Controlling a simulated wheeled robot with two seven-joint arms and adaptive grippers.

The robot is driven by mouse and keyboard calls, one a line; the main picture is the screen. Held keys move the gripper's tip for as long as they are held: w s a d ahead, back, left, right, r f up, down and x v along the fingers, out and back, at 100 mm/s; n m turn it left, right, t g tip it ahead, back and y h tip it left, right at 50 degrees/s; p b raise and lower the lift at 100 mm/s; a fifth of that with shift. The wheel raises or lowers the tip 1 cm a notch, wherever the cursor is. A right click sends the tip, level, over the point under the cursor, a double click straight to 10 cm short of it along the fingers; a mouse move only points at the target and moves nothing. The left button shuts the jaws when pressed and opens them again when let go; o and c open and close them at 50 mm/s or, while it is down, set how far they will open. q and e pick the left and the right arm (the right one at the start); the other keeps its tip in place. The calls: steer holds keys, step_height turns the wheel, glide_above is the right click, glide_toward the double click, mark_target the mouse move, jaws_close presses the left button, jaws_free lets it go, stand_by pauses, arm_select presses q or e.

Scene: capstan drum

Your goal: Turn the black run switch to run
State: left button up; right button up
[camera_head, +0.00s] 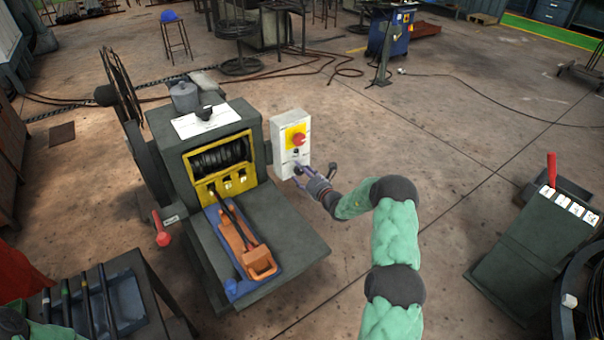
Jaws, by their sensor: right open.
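The control box (291,133) is a white upright panel on the right side of the dark capstan machine. It carries a red knob on a yellow plate (298,139). A small dark switch (296,151) sits below that. My right gripper (299,171) is at the lower part of the box, its fingers open close to the panel face. The fingers partly cover the lower panel, so I cannot tell whether they touch a switch there. My left gripper is not in view; only a bit of my left arm shows at the bottom left corner.
The capstan machine (160,125) has a yellow-framed drum opening (218,158) and an orange tool (245,245) on its front shelf. A red-handled lever (161,232) sticks out at its left. A dark cabinet with a red handle (540,240) stands at right. Floor between is clear.

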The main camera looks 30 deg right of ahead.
steer(key=c, duration=1.1)
steer(key=shift+c, duration=0.2)
